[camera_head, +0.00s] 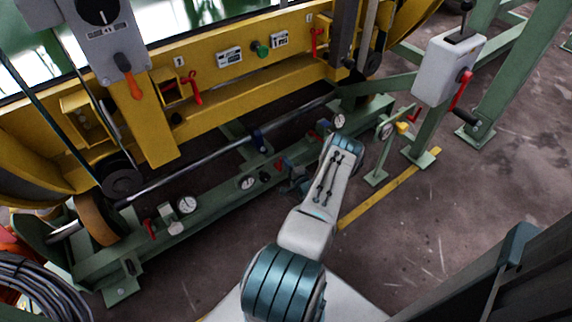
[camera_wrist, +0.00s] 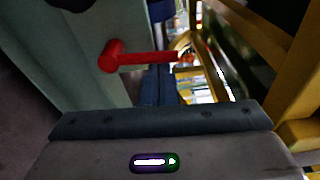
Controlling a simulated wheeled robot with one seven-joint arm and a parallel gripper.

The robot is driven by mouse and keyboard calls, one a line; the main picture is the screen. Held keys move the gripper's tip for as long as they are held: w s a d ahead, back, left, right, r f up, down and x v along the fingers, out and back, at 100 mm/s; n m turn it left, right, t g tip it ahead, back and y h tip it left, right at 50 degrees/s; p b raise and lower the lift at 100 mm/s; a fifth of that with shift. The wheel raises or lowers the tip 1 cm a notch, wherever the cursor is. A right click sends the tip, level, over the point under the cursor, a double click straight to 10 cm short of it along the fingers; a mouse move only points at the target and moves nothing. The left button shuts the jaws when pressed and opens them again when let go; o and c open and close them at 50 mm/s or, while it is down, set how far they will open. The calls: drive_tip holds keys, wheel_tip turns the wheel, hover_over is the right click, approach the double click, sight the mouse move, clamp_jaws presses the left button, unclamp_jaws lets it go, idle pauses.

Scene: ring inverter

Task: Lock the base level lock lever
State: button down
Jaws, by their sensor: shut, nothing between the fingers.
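A red lever (camera_wrist: 135,58) with a round hub sticks out from a pale green surface in the wrist view. Its handle points right, to the far side of my gripper's fingers (camera_wrist: 160,88), which look close together and hold nothing. I cannot tell whether the fingers touch the lever. In the head view my gripper (camera_head: 292,186) is low beside the green base beam (camera_head: 215,208), partly hidden by my arm. A small red lever (camera_head: 279,164) on the beam shows close to it. I cannot tell surely which lever is the base level lock.
Another red lever (camera_head: 151,229) and round gauges (camera_head: 187,205) sit along the green beam. The yellow ring frame (camera_head: 225,95) stands behind it, with a steel shaft (camera_head: 200,165) between. A white box with a red crank (camera_head: 448,70) is at upper right.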

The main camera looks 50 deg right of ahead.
drive_tip(key=s+p, duration=0.1)
drive_tip(key=s, duration=0.8)
drive_tip(key=shift+s, duration=0.3)
idle(0.3)
